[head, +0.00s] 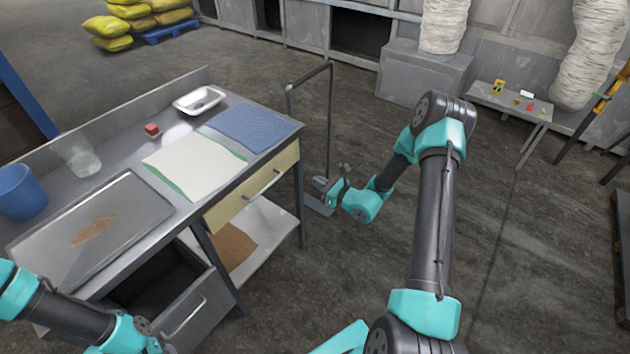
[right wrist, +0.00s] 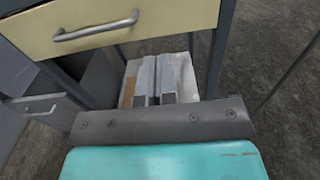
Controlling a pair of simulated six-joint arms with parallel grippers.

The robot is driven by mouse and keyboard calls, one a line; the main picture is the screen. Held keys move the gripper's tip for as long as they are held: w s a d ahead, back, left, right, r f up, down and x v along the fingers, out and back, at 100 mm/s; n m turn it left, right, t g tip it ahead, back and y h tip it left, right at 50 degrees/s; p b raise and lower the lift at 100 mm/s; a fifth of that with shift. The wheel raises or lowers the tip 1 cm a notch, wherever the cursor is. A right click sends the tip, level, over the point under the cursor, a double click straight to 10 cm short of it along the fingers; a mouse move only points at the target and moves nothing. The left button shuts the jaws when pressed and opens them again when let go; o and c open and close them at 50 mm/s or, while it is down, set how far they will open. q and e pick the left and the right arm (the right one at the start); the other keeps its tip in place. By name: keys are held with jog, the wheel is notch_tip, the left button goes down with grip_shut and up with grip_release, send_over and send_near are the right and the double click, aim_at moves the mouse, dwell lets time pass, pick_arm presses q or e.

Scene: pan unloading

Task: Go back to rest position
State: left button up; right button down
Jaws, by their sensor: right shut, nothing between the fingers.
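My right gripper (head: 325,186) hangs in the air just off the right end of the workbench (head: 196,222), near a thin dark metal stand (head: 331,130). In the right wrist view its fingers (right wrist: 155,80) are together and hold nothing. Below and behind them there is a white lower shelf (right wrist: 186,70) and a cream drawer (right wrist: 120,25). A flat grey tray (head: 135,195) with a brown patch lies on the left part of the bench, away from the right gripper. My left arm crosses the lower left corner, and its fingertips do not show.
The bench also holds a blue cloth (head: 250,126), a white-green board (head: 195,160), a white dish (head: 199,99), a red block (head: 152,130), a glass (head: 80,158) and a blue cup (head: 20,192). A grey lower drawer (head: 188,315) stands open.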

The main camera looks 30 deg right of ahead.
dwell(0.3)
jog(key=s+a+f+n+g+y, duration=0.2)
jog(key=s+a+f+n+g, duration=0.1)
jog(key=s+a+n+g, duration=0.35)
jog(key=s+a+f+n+g+y, duration=0.3)
jog(key=s+a+f+g, duration=0.15)
jog(key=s+a, duration=0.35)
jog(key=s+f+n+g+h, duration=0.5)
jog(key=s+n+g+h, duration=0.25)
jog(key=s+n, duration=0.45)
jog(key=w+n+t, duration=0.1)
jog(key=n, duration=0.1)
jog(key=w+a+n, duration=0.1)
jog(key=w+n, duration=0.1)
jog(key=n, duration=0.1)
jog(key=w+a+r+n+t, duration=0.1)
jog(key=n, duration=0.2)
jog(key=shift+w+a+t+h, duration=0.15)
jog(key=shift+w+t+h, duration=0.1)
jog(key=shift+t, duration=0.1)
